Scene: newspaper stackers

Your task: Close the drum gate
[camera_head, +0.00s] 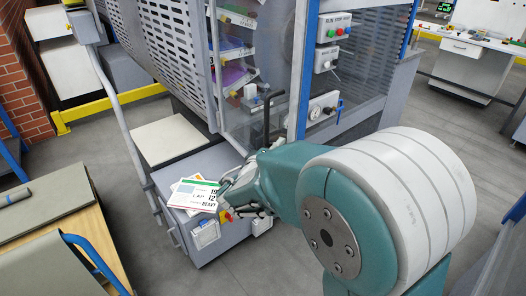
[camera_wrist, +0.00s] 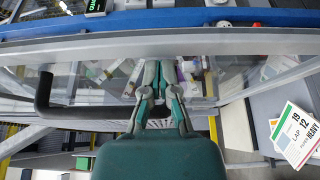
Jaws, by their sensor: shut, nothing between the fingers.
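The drum gate is a clear panel in a grey frame (camera_head: 299,60) on the front of the slotted drum machine. Its frame crosses the wrist view (camera_wrist: 230,42). A black bar handle (camera_head: 267,117) stands out from the gate; in the wrist view it (camera_wrist: 44,92) is left of my fingers. My gripper (camera_head: 232,192) is beside the gate, below the handle in the head view. In the wrist view my gripper (camera_wrist: 160,75) is shut and empty, its fingers over the clear panel. Whether the fingertips touch the gate cannot be told.
Cards (camera_head: 196,195) lie on a grey box (camera_head: 165,183) under the gate, close to my gripper. A control box with buttons (camera_head: 333,27) is on the machine's right side. A wooden table (camera_head: 80,245) stands at lower left. The floor at lower middle is clear.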

